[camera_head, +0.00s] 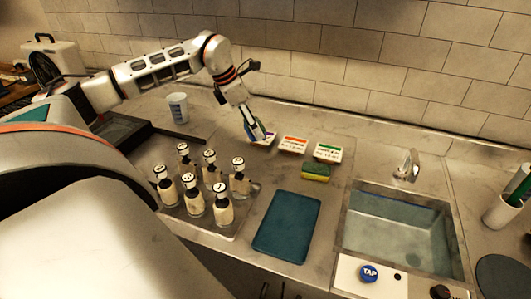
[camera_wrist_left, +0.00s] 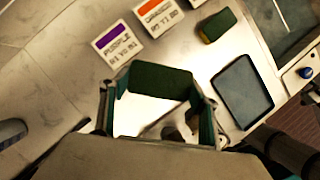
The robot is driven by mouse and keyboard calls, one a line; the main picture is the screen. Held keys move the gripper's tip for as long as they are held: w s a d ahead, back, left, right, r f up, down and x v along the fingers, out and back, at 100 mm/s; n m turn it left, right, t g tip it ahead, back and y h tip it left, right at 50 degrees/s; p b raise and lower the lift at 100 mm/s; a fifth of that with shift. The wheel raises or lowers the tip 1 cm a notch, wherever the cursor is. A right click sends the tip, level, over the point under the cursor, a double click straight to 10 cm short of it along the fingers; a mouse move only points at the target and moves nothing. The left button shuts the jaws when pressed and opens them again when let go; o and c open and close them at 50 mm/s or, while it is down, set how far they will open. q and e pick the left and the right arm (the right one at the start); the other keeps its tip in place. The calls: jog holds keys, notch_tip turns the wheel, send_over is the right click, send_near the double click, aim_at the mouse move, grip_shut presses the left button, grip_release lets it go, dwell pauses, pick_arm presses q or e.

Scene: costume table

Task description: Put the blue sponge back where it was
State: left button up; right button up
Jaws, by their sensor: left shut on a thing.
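My left gripper (camera_head: 251,130) comes in from the upper left and is low over the counter, beside the purple-labelled card (camera_head: 268,139). It is shut on a sponge (camera_wrist_left: 160,80), which looks dark green in the left wrist view and spans between the fingers. In the head view the sponge is mostly hidden by the fingers, so I cannot tell whether it touches the counter. Another sponge, green over yellow (camera_head: 316,172), lies in front of the green-labelled card (camera_head: 327,152). The orange-labelled card (camera_head: 293,145) stands between the other two cards. My right gripper is not in view.
Several bottles (camera_head: 209,160) stand on a tray (camera_head: 185,215) at left centre. A blue mat (camera_head: 287,227) lies in front of the sponge. The sink (camera_head: 395,238) is to the right, and a white cup (camera_head: 178,107) stands behind the bottles. The tiled wall closes the back.

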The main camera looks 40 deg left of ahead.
pick_arm(q)
notch_tip(320, 180, up, 8)
send_over(278, 165)
jog(key=s, duration=0.1)
jog(key=shift+n, duration=0.4)
jog(key=f, duration=1.9)
jog(key=shift+s+a+f, duration=0.1)
jog(key=shift+a+f, duration=0.15)
jog(key=shift+a, duration=0.1)
jog(key=shift+f, duration=0.1)
jog(key=o, duration=1.1)
jog(key=shift+c, duration=0.2)
jog(key=v, duration=1.1)
jog(key=shift+s+d+r+b, duration=0.1)
jog(key=shift+s+r+b, duration=0.1)
jog(key=shift+r+b, duration=0.2)
jog(key=shift+s+r, duration=0.1)
jog(key=shift+r, duration=0.1)
